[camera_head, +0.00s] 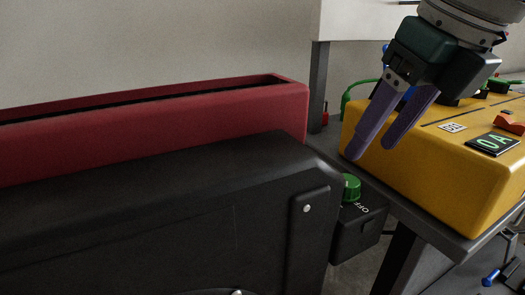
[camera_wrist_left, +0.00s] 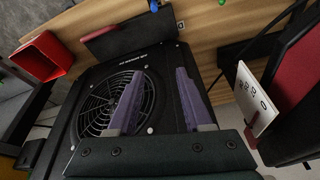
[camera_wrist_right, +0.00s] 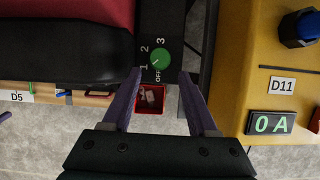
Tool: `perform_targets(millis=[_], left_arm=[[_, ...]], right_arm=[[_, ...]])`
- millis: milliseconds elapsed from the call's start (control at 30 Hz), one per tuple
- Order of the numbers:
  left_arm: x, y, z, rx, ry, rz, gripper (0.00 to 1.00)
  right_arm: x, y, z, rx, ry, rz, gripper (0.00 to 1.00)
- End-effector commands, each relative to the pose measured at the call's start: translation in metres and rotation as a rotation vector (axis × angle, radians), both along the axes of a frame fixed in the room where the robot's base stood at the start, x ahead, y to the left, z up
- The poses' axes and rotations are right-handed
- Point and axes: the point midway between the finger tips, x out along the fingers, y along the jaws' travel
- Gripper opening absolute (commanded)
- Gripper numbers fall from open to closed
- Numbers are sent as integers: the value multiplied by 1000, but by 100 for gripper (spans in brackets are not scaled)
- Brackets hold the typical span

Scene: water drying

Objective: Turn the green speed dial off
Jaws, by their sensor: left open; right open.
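The green speed dial (camera_head: 351,187) sits on a small black control box (camera_head: 358,232) at the right end of the black machine. In the right wrist view the dial (camera_wrist_right: 161,58) shows from above, with the marks 1, 2, 3 and OFF around it; its white pointer line looks aimed toward the lower left, near OFF or 1. My right gripper (camera_head: 378,148) is open and empty, above and beyond the dial in the head view. In the right wrist view the dial lies ahead, between the fingers' lines. My left gripper (camera_wrist_left: 157,97) is open and empty, in front of a black fan (camera_wrist_left: 110,103).
A yellow box (camera_head: 415,165) with a display stands on a grey table right of the dial. The black machine (camera_head: 180,220) with its red top (camera_head: 150,130) fills the left. A red bin (camera_wrist_right: 150,99) lies below the dial.

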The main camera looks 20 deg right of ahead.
Motion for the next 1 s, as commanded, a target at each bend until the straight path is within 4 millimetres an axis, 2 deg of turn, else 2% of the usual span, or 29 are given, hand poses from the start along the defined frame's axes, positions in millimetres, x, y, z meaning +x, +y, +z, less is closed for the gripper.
perform_targets(millis=[100, 333, 500, 767, 1000], left_arm=[[-1, 1, -7, 3, 3, -2, 50], [-1, 2, -13, 9, 4, -6, 50], [-1, 2, -14, 9, 4, -7, 50], [-1, 2, -14, 9, 4, -7, 50], [-1, 2, -14, 7, 3, -5, 50]], right_arm=[[9, 1, -25, 1, 3, -1, 59], [24, 2, -59, 1, 2, -1, 59], [28, 2, -69, 0, 0, 1, 59], [29, 2, -70, 0, 0, 1, 59], [29, 2, -70, 0, -1, 1, 32]])
